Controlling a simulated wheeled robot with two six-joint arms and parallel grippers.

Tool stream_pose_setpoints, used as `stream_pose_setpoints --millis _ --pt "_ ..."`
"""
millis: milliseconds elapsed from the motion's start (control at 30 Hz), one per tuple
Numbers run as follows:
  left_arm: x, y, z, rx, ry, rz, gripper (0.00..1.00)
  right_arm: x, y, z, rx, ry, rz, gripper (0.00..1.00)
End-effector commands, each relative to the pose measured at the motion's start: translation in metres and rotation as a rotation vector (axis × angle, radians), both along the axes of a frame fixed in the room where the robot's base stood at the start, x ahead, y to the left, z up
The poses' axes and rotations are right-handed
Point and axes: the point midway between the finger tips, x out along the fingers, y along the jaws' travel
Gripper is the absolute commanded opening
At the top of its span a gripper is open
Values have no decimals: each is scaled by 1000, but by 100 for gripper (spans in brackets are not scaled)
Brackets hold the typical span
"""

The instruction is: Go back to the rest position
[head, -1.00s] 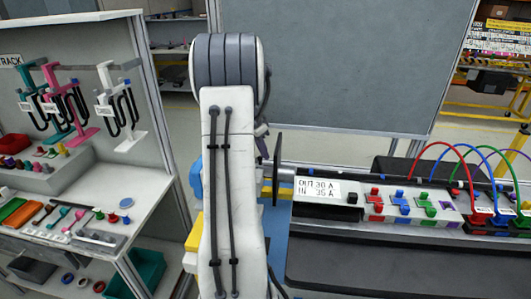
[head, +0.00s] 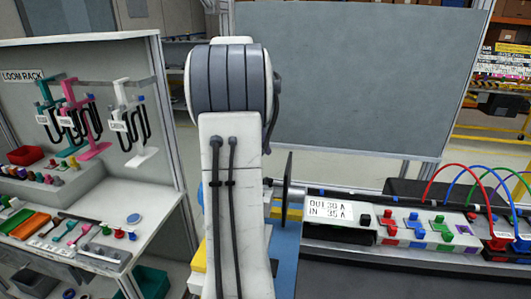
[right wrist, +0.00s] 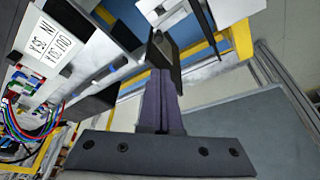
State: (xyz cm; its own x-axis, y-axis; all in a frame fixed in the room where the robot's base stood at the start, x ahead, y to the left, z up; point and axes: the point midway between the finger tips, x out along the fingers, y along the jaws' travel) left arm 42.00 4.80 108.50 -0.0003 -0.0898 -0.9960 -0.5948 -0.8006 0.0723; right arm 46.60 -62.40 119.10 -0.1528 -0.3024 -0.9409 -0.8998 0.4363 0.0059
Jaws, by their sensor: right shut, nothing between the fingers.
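My right arm stands upright in the middle of the head view and hides part of the bench behind it. My right gripper (head: 298,193) shows just to the right of this arm, as a dark plate seen edge-on with short fingers pointing right. In the right wrist view its dark fingers (right wrist: 162,55) are together, with nothing between them. My left gripper is not in view.
A loom rack (head: 90,60) with hanging cable hooks and a shelf of small parts stands at the left. Red, blue and green cables (head: 455,172) arch over the module at the right. A large grey panel (head: 350,80) stands behind.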

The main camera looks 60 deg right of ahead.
Motion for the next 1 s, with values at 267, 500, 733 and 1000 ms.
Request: stream_pose_setpoints --millis 267,500,733,1000 --pt "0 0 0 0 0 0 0 1 1 0 0 1 2 0" --pt "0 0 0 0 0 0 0 1 1 -1 0 1 2 0" --pt "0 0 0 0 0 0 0 48 44 -5 33 3 190 0" --pt "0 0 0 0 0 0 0 143 220 -24 134 33 839 0"
